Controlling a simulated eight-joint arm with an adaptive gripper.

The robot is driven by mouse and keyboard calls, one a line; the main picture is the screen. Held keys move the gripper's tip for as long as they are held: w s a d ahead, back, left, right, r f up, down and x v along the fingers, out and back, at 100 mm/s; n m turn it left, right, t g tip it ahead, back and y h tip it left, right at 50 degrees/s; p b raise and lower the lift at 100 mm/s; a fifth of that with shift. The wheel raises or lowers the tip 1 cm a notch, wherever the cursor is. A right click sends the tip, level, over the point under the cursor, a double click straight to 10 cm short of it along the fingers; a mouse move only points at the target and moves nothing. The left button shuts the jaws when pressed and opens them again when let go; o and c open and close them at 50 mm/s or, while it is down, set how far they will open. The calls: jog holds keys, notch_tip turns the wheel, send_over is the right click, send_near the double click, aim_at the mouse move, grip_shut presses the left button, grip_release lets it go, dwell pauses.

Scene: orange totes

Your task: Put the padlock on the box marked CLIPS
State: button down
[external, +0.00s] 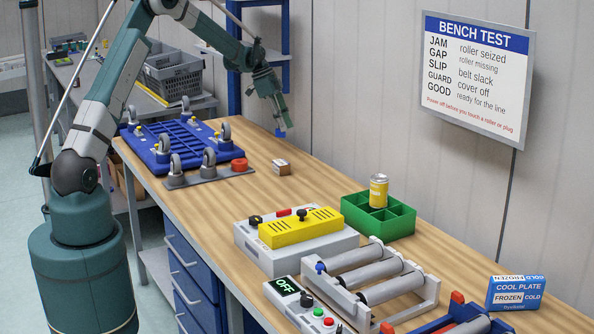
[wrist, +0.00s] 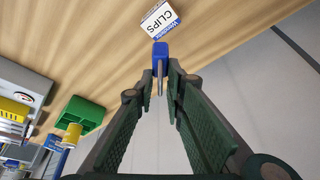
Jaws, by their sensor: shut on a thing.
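The padlock (wrist: 160,52) has a blue body and a grey metal shackle. My gripper (wrist: 162,85) is shut on it by the shackle, with the blue body sticking out past the fingertips. In the external view my gripper (external: 277,120) points down above the bench, and the padlock (external: 280,133) shows as a small blue piece below it. The small box marked CLIPS (wrist: 160,18) is white and blue on its label side. In the external view this box (external: 282,168) sits on the bench top, below the padlock and apart from it.
A blue caster frame (external: 182,140) with upturned wheels and a red roll (external: 239,165) lie left of the box. A green divided tray (external: 399,222) with a yellow can (external: 378,188), a yellow-topped control unit (external: 299,227) and a roller unit stand nearer. Bench around the box is clear.

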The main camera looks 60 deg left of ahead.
aim_at(283, 137)
jog(key=shift+f, duration=0.15)
jog(key=shift+f, duration=3.15)
jog(key=shift+f, duration=0.1)
jog(key=shift+f+p, duration=0.3)
jog(key=shift+f, duration=1.45)
jog(key=shift+f, duration=0.15)
jog(key=c, duration=2.4)
grip_release()
jog(key=shift+o, duration=0.2)
jog(key=shift+r, duration=0.2)
